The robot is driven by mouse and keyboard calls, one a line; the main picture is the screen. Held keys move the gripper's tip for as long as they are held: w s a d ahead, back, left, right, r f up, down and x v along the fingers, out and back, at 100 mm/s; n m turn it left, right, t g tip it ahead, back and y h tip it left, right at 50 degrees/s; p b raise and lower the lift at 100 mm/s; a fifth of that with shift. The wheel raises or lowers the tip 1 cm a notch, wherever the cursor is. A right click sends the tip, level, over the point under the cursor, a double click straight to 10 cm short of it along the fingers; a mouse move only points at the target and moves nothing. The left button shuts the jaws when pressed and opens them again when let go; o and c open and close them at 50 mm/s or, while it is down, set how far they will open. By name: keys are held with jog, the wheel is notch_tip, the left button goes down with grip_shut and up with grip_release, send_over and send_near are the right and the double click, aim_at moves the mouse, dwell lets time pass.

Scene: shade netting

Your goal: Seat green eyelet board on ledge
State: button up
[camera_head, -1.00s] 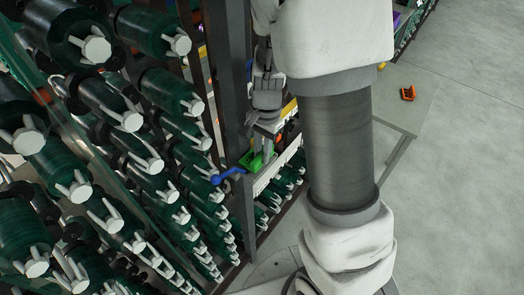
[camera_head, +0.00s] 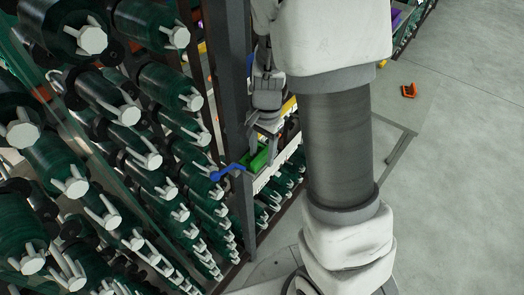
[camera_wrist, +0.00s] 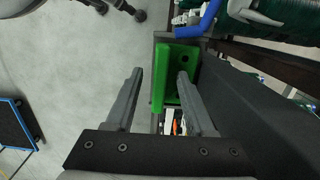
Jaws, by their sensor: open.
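The green eyelet board (camera_head: 258,160) is at the dark upright post in the head view, at the grey ledge (camera_head: 262,181). In the wrist view the board (camera_wrist: 175,70) is a long green piece lying along the ledge (camera_wrist: 160,38), near the dark beam. I cannot tell whether it is fully flat on the ledge. My gripper (camera_wrist: 159,74) is open, with one finger left of the board and the other overlapping its right side in the picture.
A blue lever-like piece (camera_head: 228,171) sticks out left of the board. Racks of green netting rolls (camera_head: 150,95) with pale end caps fill the left. A small orange item (camera_head: 409,91) lies at right. Grey floor (camera_head: 465,170) is open there.

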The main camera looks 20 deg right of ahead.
aim_at(266, 150)
notch_tip(266, 150, up, 17)
jog(key=w+d, duration=0.1)
jog(key=shift+d+r, duration=0.15)
jog(key=shift+d, duration=0.05)
jog(key=shift+s, duration=0.1)
dwell(0.4)
jog(key=s+r+n+t, duration=0.2)
jog(key=s+n+t, duration=0.1)
jog(key=s+n, duration=0.2)
jog(key=s+a+r+n+t+h, duration=0.1)
jog(key=s+r+n+t, duration=0.1)
jog(key=s+n, duration=0.3)
jog(key=s+t, duration=0.1)
jog(key=s, duration=0.3)
jog(key=shift+s+a+n+b, duration=0.2)
jog(key=shift+s+n+b, duration=0.15)
jog(key=shift+n+b, duration=0.05)
dwell(0.7)
